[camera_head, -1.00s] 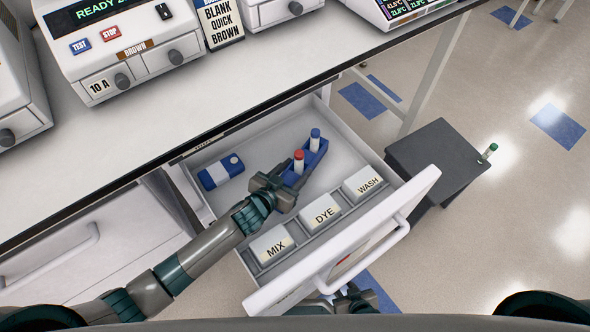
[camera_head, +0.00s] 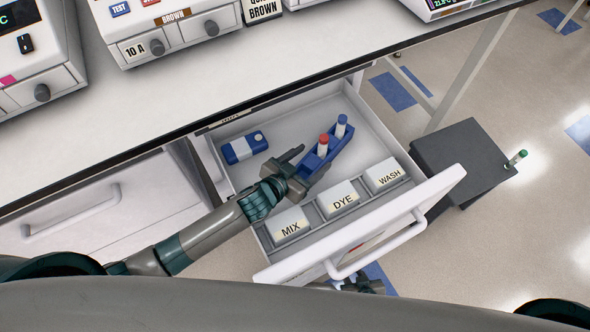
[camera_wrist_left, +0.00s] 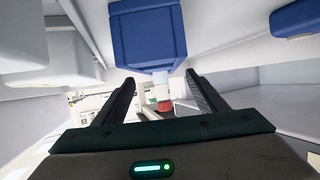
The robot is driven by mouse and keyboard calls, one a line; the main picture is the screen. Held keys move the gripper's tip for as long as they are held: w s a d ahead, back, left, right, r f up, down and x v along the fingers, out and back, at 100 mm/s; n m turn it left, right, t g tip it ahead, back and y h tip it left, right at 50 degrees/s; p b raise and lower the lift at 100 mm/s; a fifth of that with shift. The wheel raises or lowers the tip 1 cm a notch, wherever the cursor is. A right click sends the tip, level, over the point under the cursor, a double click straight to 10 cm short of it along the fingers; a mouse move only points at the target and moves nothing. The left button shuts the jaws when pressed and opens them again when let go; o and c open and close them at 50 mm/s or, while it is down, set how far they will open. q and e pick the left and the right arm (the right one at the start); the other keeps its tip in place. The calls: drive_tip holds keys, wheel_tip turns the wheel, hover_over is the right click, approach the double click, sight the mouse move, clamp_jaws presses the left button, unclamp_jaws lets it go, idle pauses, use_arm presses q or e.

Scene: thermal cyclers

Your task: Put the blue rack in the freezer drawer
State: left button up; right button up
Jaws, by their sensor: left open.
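The blue rack (camera_head: 334,150) lies inside the open drawer (camera_head: 283,115), holding a red-capped tube (camera_head: 323,145) and a blue-capped tube (camera_head: 341,127). My left gripper (camera_head: 306,163) is open at the rack's near end, with one finger visibly apart from the rack's left side. In the left wrist view the blue rack (camera_wrist_left: 148,38) shows above the two spread fingers of the left gripper (camera_wrist_left: 162,98). My right gripper (camera_head: 360,285) is partly hidden below the drawer handle, and its fingers cannot be made out.
A blue and white box (camera_head: 244,147) lies at the drawer's back left. Blocks labelled MIX (camera_head: 290,227), DYE (camera_head: 339,200) and WASH (camera_head: 383,175) line the front. The bench edge (camera_head: 200,135) overhangs the back. A dark box (camera_head: 462,160) stands right of the drawer.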

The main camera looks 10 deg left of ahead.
use_arm(q)
drive_tip(key=v, duration=0.7)
drive_tip(key=shift+s+a+r, duration=0.15)
drive_tip(key=shift+s+a, duration=0.05)
drive_tip(key=shift+s, duration=0.15)
use_arm(e)
drive_tip(key=shift+s+f, duration=0.2)
drive_tip(key=shift+s, duration=0.4)
drive_tip(key=shift+w, duration=0.3)
use_arm(q)
drive_tip(key=shift+s+a, duration=0.1)
use_arm(e)
drive_tip(key=shift+s, duration=0.15)
